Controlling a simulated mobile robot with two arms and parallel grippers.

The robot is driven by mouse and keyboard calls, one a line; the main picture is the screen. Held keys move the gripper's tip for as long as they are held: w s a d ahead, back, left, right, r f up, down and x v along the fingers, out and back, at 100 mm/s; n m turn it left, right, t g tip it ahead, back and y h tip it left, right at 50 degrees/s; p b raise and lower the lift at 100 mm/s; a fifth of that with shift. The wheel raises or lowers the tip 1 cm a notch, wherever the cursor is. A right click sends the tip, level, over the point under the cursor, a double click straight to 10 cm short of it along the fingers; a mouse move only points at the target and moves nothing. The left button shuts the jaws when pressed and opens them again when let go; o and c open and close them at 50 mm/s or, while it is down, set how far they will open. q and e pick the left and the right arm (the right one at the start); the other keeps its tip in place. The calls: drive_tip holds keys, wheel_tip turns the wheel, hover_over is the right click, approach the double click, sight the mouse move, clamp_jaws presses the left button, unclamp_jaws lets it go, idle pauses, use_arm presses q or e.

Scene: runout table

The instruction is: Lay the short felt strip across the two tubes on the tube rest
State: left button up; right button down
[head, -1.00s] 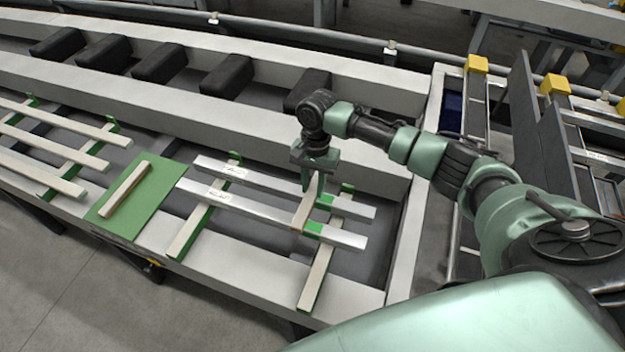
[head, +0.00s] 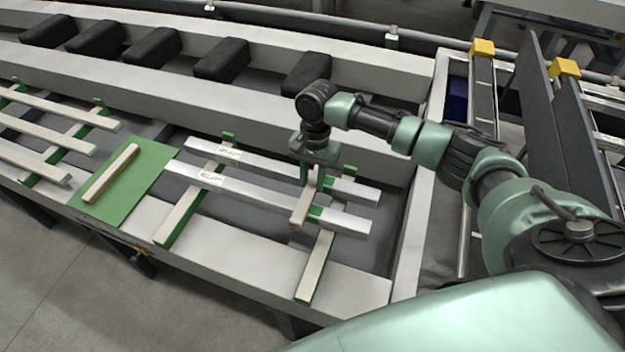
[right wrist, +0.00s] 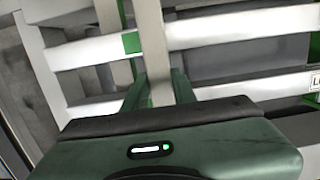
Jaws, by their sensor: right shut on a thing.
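My right gripper (head: 311,182) is shut on a short cream felt strip (head: 301,209). The strip points toward the front of the table and passes over the two tubes near their right ends. The far silver tube (head: 265,166) and the near silver tube (head: 262,197) lie side by side across the cream bars of the tube rest (head: 314,268). In the right wrist view the strip (right wrist: 152,45) runs between the fingers and crosses over a tube (right wrist: 220,28). I cannot tell whether it touches the tubes. My left gripper is out of view.
A green mat (head: 150,177) at left holds another cream strip (head: 111,173). More cream bars (head: 60,104) lie on a rest at far left. Black blocks (head: 221,60) line the channel behind. Grey upright panels (head: 561,110) and yellow-capped posts (head: 482,48) stand at right.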

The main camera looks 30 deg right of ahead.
drive_tip(key=shift+f, duration=0.6)
idle(0.3)
drive_tip(key=c, duration=1.1)
unclamp_jaws()
drive_tip(key=shift+o, duration=0.2)
